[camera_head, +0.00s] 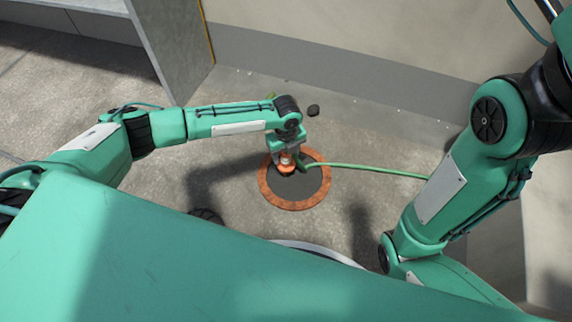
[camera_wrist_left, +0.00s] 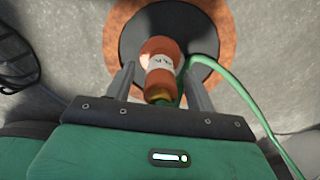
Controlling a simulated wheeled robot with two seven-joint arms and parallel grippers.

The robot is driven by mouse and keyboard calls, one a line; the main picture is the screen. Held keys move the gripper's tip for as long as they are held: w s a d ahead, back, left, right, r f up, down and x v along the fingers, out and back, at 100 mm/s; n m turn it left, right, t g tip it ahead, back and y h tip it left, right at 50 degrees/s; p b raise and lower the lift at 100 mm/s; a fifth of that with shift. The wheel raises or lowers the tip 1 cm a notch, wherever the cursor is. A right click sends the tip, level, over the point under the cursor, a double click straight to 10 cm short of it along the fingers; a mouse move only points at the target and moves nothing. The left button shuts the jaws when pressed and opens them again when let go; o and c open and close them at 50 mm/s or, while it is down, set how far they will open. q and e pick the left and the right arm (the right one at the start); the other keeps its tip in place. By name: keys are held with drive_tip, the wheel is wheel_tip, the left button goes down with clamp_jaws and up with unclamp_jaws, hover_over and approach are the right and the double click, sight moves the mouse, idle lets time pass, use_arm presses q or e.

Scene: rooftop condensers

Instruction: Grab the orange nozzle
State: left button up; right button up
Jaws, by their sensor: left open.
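The orange nozzle (camera_wrist_left: 160,55) has a white label and lies over a dark round disc with an orange rim. A green hose runs from it. In the head view the nozzle (camera_head: 287,168) shows just below my left gripper (camera_head: 286,158). In the left wrist view my left gripper (camera_wrist_left: 161,90) is open, with one finger on each side of the nozzle's lower part. I cannot tell whether the fingers touch it. My right arm is at the right of the head view, but its gripper is out of sight.
The disc's orange rim (camera_head: 296,204) lies flat on the concrete floor. The green hose (camera_head: 375,170) runs right from the disc towards my right arm. A small dark lump (camera_head: 313,110) lies behind the disc. A grey wall (camera_head: 340,65) closes off the back.

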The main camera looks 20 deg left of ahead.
use_arm(q)
drive_tip(key=shift+f, duration=0.1)
clamp_jaws()
idle(0.3)
